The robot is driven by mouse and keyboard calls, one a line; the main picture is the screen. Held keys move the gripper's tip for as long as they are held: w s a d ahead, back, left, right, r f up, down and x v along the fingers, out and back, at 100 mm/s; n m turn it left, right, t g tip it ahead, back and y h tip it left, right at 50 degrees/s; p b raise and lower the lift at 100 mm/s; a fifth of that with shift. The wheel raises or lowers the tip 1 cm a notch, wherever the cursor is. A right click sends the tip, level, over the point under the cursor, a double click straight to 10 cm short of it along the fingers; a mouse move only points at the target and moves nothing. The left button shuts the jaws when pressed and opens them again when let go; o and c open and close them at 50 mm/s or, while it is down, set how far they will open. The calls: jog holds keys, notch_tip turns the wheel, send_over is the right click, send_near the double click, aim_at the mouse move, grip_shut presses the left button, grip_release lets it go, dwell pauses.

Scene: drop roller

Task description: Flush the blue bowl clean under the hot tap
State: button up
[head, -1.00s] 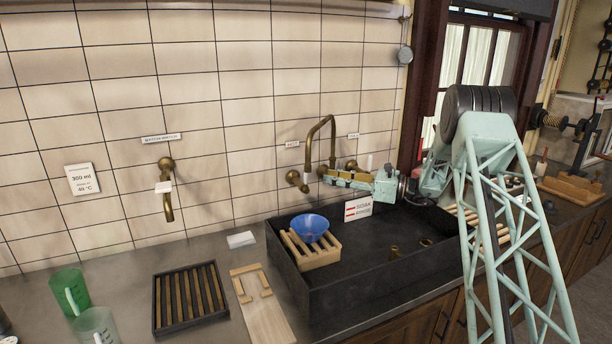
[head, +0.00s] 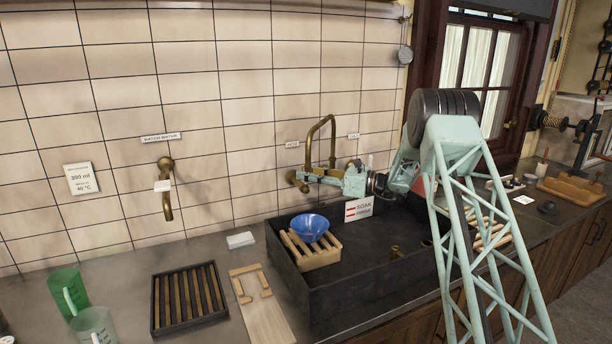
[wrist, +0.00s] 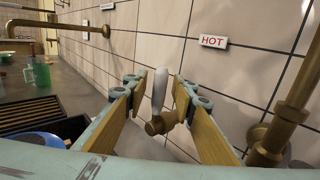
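The blue bowl (head: 309,224) stands on a wooden slatted rack (head: 318,258) in the left part of the dark sink (head: 350,293). Part of it shows at the lower left of the wrist view (wrist: 32,141). My gripper (head: 303,180) is at the wall by the hot tap (head: 291,177), left of the tall brass spout (head: 332,125). In the wrist view my gripper (wrist: 157,88) is open, with its wooden-padded fingers on either side of the tap's white lever (wrist: 159,90). Gaps show between lever and pads. The HOT label (wrist: 213,41) is above right. No water is seen running.
The brass spout (wrist: 292,105) rises close on the right in the wrist view. A soak sign (head: 358,209) stands at the sink's back edge. A dark slatted tray (head: 188,298), a wooden board (head: 262,305) and green jug (head: 68,290) are on the left counter.

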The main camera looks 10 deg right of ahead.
jog(key=shift+c, duration=0.2)
jog(key=shift+a, duration=0.1)
grip_shut()
